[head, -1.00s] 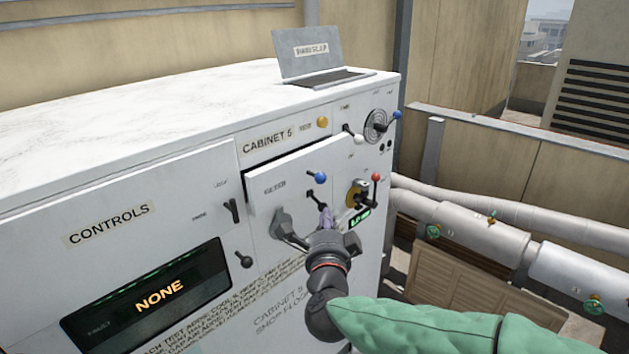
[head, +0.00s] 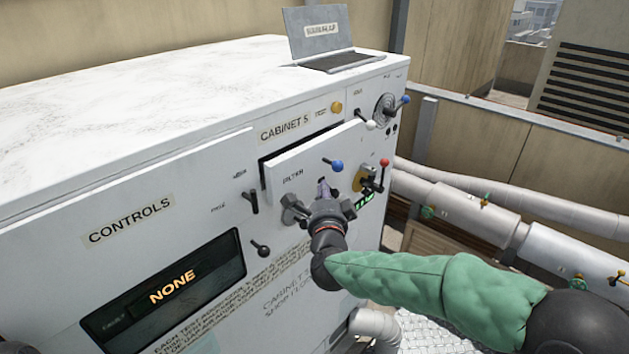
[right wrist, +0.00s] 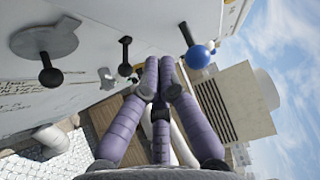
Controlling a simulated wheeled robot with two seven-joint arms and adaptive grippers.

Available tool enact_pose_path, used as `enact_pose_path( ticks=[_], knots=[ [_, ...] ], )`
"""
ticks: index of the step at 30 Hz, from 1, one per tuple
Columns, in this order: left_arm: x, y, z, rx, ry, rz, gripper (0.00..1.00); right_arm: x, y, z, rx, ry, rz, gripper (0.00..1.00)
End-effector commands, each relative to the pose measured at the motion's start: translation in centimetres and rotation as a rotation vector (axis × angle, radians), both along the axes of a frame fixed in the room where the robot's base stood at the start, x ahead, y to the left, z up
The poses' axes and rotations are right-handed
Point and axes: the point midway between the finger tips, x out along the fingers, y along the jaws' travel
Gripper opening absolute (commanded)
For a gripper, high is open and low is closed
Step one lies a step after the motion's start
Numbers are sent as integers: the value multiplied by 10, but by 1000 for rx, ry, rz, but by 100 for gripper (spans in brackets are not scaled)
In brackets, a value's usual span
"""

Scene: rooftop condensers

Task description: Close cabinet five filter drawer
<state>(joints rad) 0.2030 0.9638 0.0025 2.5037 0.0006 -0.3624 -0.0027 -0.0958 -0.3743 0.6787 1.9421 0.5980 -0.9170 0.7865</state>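The filter drawer (head: 300,172) is a white panel marked FILTER, below the CABINET 5 label (head: 285,130). It stands out from the white cabinet, with a dark gap along its top and left edges. My right gripper (head: 323,187) is in front of the drawer face, covering part of it. In the right wrist view its purple fingers (right wrist: 160,75) are drawn together at the tips, with nothing visible between them. I cannot tell whether they touch the panel. A blue-knobbed lever (head: 336,166) is just above right of the fingers. My left gripper is not in view.
Black levers (head: 262,248) stick out left of the drawer. A red-knobbed lever (head: 384,163) is to its right. A dark display (head: 170,285) reads NONE. A grey laptop (head: 320,42) is on the cabinet top. Silver pipes (head: 470,205) run along the right.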

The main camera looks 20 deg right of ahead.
Motion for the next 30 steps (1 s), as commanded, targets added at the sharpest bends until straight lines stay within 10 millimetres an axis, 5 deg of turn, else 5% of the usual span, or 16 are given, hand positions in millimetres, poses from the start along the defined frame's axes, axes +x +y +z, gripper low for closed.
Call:
enact_pose_path(
  ticks=[9,21,30],
  knots=[
    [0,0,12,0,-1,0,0,25,12,1,0,0,1,0],
    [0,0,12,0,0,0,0,27,13,0,0,0,1,0],
    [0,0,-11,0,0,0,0,58,26,-4,1,-1,3,0]
  ],
)
